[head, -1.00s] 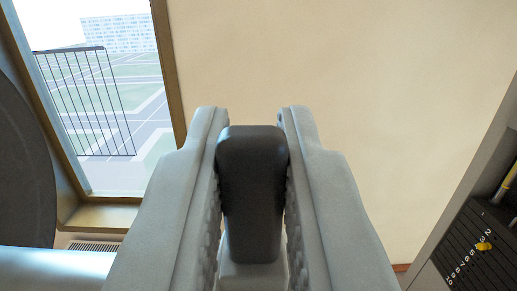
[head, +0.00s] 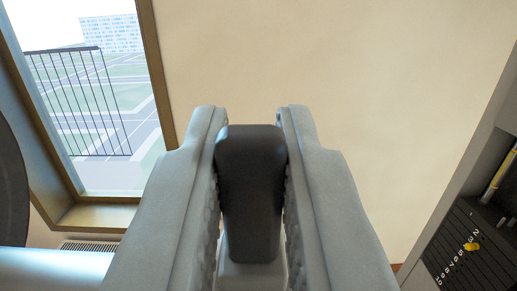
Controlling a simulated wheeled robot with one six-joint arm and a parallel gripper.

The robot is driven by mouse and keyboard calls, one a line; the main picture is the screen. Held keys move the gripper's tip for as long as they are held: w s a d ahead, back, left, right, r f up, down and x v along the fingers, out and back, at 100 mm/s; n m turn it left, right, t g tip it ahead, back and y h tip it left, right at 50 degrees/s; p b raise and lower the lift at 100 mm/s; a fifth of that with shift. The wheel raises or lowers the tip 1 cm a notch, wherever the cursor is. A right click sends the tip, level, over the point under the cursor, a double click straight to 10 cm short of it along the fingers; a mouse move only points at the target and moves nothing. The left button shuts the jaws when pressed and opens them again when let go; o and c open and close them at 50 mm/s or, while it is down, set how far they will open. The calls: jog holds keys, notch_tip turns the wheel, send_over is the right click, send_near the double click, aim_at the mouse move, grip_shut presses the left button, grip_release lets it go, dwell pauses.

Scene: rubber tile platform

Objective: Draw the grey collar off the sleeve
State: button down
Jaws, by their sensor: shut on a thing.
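My gripper (head: 251,125) is in the middle of the head view, its two pale grey fingers shut on an upright dark grey piece with a rounded top, which looks like part of the grey collar (head: 251,190). The rest of the collar is hidden behind and below the fingers. A smooth pale metal cylinder, which looks like the sleeve (head: 50,268), runs in from the lower left and passes out of sight behind the left finger. No sleeve shows to the right of the gripper. I cannot tell whether the collar is still around it.
A dark round plate (head: 10,185) stands at the left edge. A numbered weight stack (head: 480,255) with a yellow pin (head: 472,246) stands at the lower right. A window (head: 90,100) and a plain cream wall (head: 330,60) lie behind. The space right of my gripper looks clear.

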jog(key=shift+d, duration=2)
jog(key=shift+d, duration=0.1)
